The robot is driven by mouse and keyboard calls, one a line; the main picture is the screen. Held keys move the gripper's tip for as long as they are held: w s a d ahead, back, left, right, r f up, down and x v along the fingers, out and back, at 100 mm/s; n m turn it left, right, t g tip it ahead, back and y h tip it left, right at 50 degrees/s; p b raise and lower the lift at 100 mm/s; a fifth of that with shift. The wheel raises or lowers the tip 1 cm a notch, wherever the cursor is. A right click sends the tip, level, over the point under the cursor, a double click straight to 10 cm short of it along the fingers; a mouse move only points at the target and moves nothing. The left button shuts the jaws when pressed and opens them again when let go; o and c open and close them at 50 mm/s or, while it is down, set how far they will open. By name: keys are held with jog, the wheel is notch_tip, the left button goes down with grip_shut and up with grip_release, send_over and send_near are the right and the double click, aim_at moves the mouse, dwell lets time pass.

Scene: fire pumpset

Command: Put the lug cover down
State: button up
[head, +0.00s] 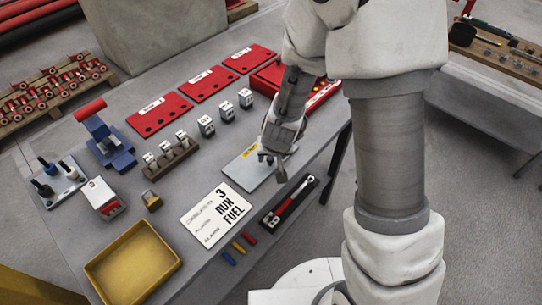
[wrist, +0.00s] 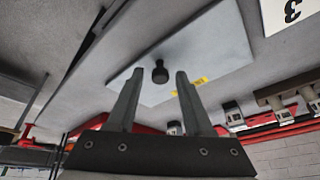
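The lug cover (head: 243,172) is a flat light-grey plate with a yellow label, lying on the grey table in the head view. In the wrist view the lug cover (wrist: 215,45) shows its black knob (wrist: 160,73). My gripper (head: 272,163) is over the plate's right part and hides some of it in the head view. In the wrist view my gripper (wrist: 159,75) is open, with the knob seen in the gap between its fingertips. The fingers do not press on the knob.
A tray with a red-handled tool (head: 290,202) lies just right of the cover near the table edge. A white sign (head: 216,215) lies in front. Grey blocks (head: 226,111), red plates (head: 160,112) and an open red case (head: 275,82) stand behind. A yellow tray (head: 132,264) is front left.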

jog(key=shift+r, duration=0.1)
jog(key=s+d+r+y+p, duration=0.1)
jog(key=s+r+p, duration=0.25)
jog(key=r, duration=0.85)
jog(key=s+d+r+y+p, duration=0.1)
jog(key=s+d+r+p, duration=0.2)
jog(key=r, duration=0.9)
jog(key=s+d+r+h, duration=0.1)
jog(key=s+d+r, duration=0.2)
jog(key=s+r, duration=0.2)
jog(key=s+d+r+t+h, duration=0.1)
jog(key=s+d+r, duration=0.3)
jog(key=s, duration=0.3)
jog(key=shift+r+h, duration=0.4)
jog(key=shift+r, duration=0.05)
jog(key=shift+c, duration=0.5)
jog(key=shift+d, duration=0.2)
